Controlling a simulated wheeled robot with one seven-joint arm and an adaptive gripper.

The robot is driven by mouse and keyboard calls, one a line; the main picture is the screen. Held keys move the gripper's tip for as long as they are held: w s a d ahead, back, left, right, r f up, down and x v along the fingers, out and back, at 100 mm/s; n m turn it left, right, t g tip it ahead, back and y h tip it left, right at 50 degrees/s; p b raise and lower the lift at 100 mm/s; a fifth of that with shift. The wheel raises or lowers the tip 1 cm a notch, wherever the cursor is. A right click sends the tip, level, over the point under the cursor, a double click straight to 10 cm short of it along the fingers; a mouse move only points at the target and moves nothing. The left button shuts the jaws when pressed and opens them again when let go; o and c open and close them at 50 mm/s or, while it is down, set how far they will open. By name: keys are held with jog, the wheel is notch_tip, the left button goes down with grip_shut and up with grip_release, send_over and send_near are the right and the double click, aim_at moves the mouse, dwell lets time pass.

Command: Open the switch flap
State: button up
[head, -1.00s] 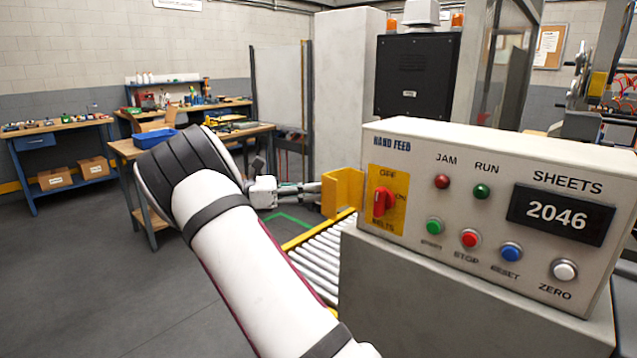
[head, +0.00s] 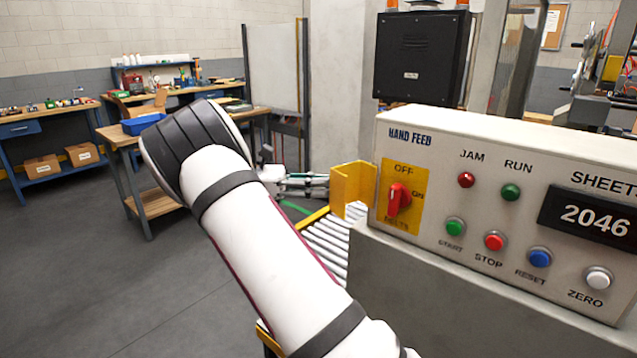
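The hand feed panel (head: 500,150) stands at the right. On its left end, a red rotary switch (head: 399,200) on a yellow plate (head: 404,170) marked OFF, ON and BELTS is uncovered. A yellow folded piece (head: 352,188), which looks like the switch flap, stands out at the panel's left edge, beside the switch plate. Its hinge is not clear. My gripper (head: 318,184) is left of it, partly behind my arm, with the fingertips at or very near its left side. I cannot tell contact or the finger gap.
A roller conveyor (head: 327,238) runs below my gripper, left of the panel's grey base (head: 450,290). A workbench with a blue bin (head: 143,124) stands at the left behind my arm. Open floor (head: 90,270) lies at the left. A black cabinet (head: 421,56) is behind the panel.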

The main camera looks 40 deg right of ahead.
jog(key=shift+s+d+r, duration=0.1)
jog(key=shift+d+r, duration=0.15)
jog(key=shift+d, duration=0.05)
jog(key=v, duration=1.2)
jog(key=shift+a+f, duration=0.15)
jog(key=shift+f, duration=0.1)
